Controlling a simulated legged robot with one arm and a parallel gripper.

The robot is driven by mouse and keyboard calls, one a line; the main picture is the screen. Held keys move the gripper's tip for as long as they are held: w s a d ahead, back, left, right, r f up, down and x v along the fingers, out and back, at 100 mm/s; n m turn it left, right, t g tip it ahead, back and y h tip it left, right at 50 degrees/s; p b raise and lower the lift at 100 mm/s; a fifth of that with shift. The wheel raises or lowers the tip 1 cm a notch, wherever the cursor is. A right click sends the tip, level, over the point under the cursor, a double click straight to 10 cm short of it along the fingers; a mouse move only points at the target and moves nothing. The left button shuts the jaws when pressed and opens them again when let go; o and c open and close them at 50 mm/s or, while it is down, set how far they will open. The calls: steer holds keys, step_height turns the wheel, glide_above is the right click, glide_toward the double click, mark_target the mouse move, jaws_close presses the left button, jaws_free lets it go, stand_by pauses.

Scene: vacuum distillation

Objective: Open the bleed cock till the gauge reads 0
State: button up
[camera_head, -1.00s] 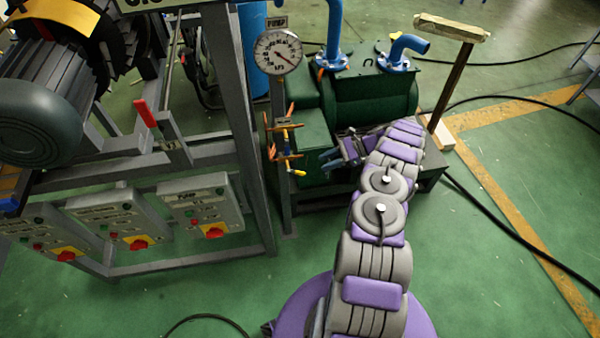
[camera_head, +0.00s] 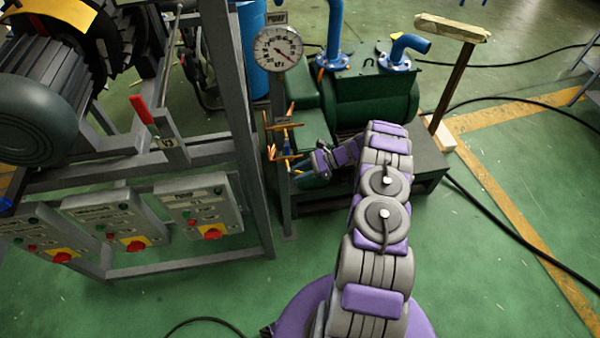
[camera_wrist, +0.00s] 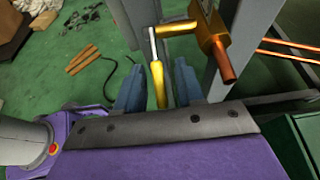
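The round white gauge (camera_head: 278,48) stands on the pipe at the upper middle of the head view. Its dark needle points to the lower right; the figures are too small to read. The bleed cock is a brass valve (camera_wrist: 213,42) in the wrist view, with a lever whose yellow sleeve (camera_wrist: 158,84) points toward me. My gripper (camera_wrist: 157,70) is open, with one blue finger on each side of the yellow sleeve and gaps showing.
A grey steel frame (camera_head: 250,130) stands just left of the piping. Control boxes (camera_head: 199,203) with red knobs hang on it. A green pump (camera_head: 372,100) with blue pipes stands behind my arm. Black hoses cross the open green floor at right.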

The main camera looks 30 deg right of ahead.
steer(key=shift+c, duration=0.2)
jaws_close()
steer(key=shift+r, duration=0.2)
steer(key=shift+d+r+g+h+p, duration=0.15)
steer(key=shift+r+g+h+p, duration=0.25)
steer(key=shift+h+p, duration=0.6)
steer(key=r+h+p, duration=0.1)
steer(key=h+p, duration=0.1)
steer(key=p, duration=0.1)
steer(key=shift+d+r, duration=0.15)
steer(key=shift+r+g+h+p, duration=0.1)
steer(key=shift+g+h+p, duration=0.4)
steer(key=shift+h+p, duration=0.55)
